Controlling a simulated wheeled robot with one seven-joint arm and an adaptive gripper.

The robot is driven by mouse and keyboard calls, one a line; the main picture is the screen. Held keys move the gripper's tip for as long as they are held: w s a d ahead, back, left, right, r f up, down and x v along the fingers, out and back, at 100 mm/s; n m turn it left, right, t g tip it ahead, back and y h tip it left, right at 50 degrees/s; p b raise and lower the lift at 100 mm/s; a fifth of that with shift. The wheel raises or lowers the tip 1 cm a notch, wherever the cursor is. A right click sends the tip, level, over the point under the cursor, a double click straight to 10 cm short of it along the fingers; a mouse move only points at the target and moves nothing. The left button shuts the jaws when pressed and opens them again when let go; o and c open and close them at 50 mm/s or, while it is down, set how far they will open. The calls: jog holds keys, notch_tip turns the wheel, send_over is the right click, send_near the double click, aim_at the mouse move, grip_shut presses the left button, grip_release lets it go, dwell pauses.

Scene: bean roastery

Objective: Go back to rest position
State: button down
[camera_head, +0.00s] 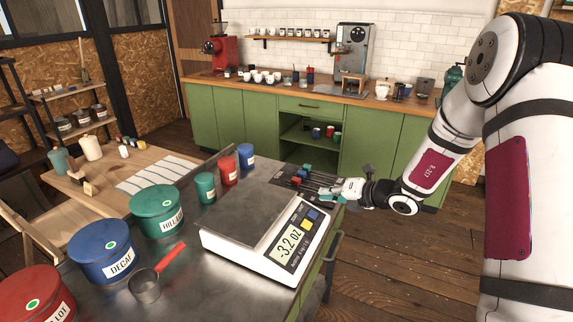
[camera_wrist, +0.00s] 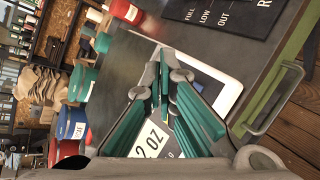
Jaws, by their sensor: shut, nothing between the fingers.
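My gripper (camera_head: 330,187) is above the right rear part of the dark worktop, just beyond the digital scale (camera_head: 258,277). In the head view my arm reaches in from the right edge, and the fingers are small and partly confused with things behind them. In the wrist view the gripper (camera_wrist: 164,85) shows green finger pads that converge at the tips, with nothing between them. The scale, partly covered by the fingers, lies below them in that view; its display reads -3.2 oz in the head view.
A red canister (camera_head: 37,296), blue DECAF canister (camera_head: 102,252) and green canister (camera_head: 157,212) line the worktop's left side. A red-handled scoop (camera_head: 146,287) lies in front. A printed dark mat (camera_wrist: 220,14) lies near the gripper. Green cabinets (camera_head: 255,120) stand behind; open floor is at right.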

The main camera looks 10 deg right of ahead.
jog(key=s+a+r+n+g+y, duration=0.1)
jog(key=s+a+r+n+g, duration=0.4)
jog(key=s+a+r+n, duration=0.7)
jog(key=s+d+r+n+g+h, duration=0.1)
jog(key=s+r+n, duration=0.2)
jog(key=s+n, duration=0.35)
jog(key=s+d+r+n+g+h, duration=0.1)
jog(key=s+r+n, duration=0.2)
jog(key=s+n, duration=0.4)
jog(key=s+d+r+n+t+h, duration=0.2)
jog(key=s+d+n+h, duration=0.4)
jog(key=s+d+n, duration=0.3)
jog(key=s+n, duration=0.4)
jog(key=shift+r+n+h, duration=0.35)
jog(key=shift+r+h, duration=0.05)
